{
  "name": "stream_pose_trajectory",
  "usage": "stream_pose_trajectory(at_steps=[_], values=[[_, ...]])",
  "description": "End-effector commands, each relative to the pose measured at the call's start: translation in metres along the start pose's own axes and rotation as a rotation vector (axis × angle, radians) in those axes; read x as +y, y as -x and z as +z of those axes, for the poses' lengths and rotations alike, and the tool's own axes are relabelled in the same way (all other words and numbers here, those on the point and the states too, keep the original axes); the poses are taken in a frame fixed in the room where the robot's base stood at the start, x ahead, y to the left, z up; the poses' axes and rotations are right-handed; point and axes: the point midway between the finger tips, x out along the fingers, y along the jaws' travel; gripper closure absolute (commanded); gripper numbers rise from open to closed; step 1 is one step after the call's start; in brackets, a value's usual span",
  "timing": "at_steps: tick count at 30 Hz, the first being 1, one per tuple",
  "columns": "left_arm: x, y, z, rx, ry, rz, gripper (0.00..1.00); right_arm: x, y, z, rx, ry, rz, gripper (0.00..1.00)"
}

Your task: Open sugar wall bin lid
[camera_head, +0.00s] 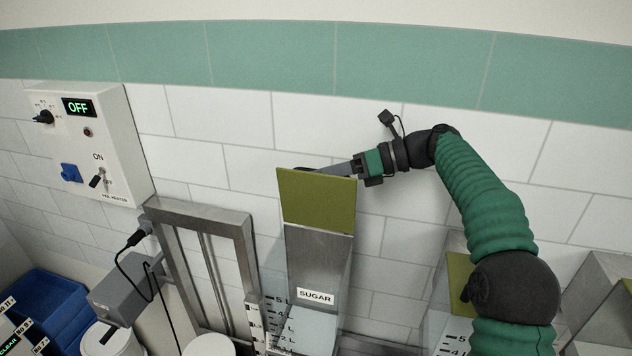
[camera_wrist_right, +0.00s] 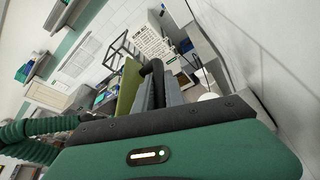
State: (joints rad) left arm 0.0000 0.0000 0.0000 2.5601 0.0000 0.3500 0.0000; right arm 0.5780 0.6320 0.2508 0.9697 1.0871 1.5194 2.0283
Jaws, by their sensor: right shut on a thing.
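The sugar wall bin (camera_head: 316,258) is a metal bin on the tiled wall with a "SUGAR" label. Its olive-green lid (camera_head: 316,200) stands raised, nearly upright, at the top of the bin. My right gripper (camera_head: 308,170) reaches from the right to the lid's top edge, its fingertips partly hidden behind it. In the right wrist view the fingers (camera_wrist_right: 156,88) are shut around a dark bar, apparently the lid's handle (camera_wrist_right: 154,72), beside the green lid (camera_wrist_right: 128,86). My left gripper is out of view.
A white control box (camera_head: 90,145) reading "OFF" hangs at the left. A metal frame (camera_head: 205,220) stands left of the bin, with a grey device (camera_head: 125,292) and cable. Another green-lidded bin (camera_head: 458,275) is partly behind my right arm. Blue crates (camera_head: 50,300) lie lower left.

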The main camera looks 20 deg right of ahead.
Motion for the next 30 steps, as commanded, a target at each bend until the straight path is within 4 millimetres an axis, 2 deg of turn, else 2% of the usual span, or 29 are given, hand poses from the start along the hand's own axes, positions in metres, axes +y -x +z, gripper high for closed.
stream_pose_trajectory(at_steps=[7, 25, 26, 27, 30], values=[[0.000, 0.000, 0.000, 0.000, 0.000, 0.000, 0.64, -0.014, 0.003, 0.001, -0.001, -0.096, 0.034, 1.00], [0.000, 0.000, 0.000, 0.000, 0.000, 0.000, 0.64, -0.017, 0.004, 0.004, -0.003, -0.132, 0.049, 1.00], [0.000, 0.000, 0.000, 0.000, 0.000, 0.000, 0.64, -0.017, 0.004, 0.004, -0.003, -0.132, 0.049, 0.82], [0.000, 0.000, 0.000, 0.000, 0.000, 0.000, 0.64, -0.017, 0.004, 0.004, -0.003, -0.131, 0.049, 0.77], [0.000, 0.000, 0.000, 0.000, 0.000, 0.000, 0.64, -0.017, 0.004, 0.004, -0.003, -0.131, 0.049, 0.76]])
